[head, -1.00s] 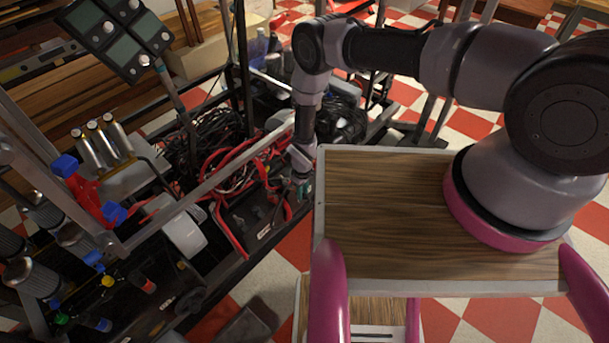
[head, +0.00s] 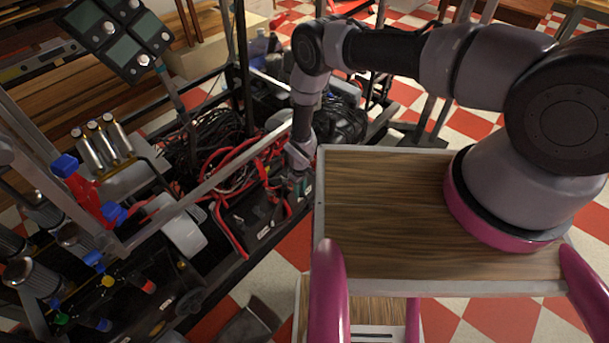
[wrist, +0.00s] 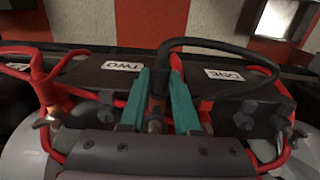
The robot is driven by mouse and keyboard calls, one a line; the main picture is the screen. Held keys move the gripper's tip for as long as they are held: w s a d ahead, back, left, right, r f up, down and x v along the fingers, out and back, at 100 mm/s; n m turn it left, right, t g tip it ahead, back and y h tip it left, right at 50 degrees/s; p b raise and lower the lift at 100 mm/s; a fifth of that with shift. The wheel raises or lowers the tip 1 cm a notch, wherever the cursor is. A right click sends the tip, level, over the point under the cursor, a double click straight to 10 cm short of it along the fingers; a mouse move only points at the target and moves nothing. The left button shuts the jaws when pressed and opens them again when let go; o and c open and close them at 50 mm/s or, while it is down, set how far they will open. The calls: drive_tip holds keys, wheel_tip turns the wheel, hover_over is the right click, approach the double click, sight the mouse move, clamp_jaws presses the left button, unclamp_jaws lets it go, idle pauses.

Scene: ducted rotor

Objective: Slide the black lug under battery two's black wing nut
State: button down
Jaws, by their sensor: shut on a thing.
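My gripper (wrist: 156,106) has teal fingers shut around the end of a black cable (wrist: 190,42) in the wrist view. The black lug at its end is mostly hidden between the fingers. Battery two (wrist: 85,72) lies behind and left of the fingers, with its "TWO" label upside down. A dark post with a nut (wrist: 106,98) stands just left of the fingers; I cannot tell for sure that it is the black wing nut. Whether the lug touches any post is not clear. In the head view my gripper (head: 303,187) is low over the batteries, too small to read.
Battery one (wrist: 204,76) is to the right, with wing nuts (wrist: 245,121) near its front. In the head view, tangled red cables (head: 228,165) and a metal frame rail (head: 190,195) surround the batteries.

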drive_tip(key=shift+w+a, duration=0.1)
drive_tip(key=shift+a, duration=0.05)
drive_tip(key=shift+w+a, duration=0.2)
drive_tip(key=shift+a, duration=0.05)
drive_tip(key=shift+w+a, duration=0.55)
drive_tip(key=shift+a, duration=0.15)
idle(0.3)
drive_tip(key=c, duration=0.6)
unclamp_jaws()
drive_tip(key=shift+a, duration=0.1)
drive_tip(key=shift+o, duration=0.2)
wheel_tip(320, 180, up, 11)
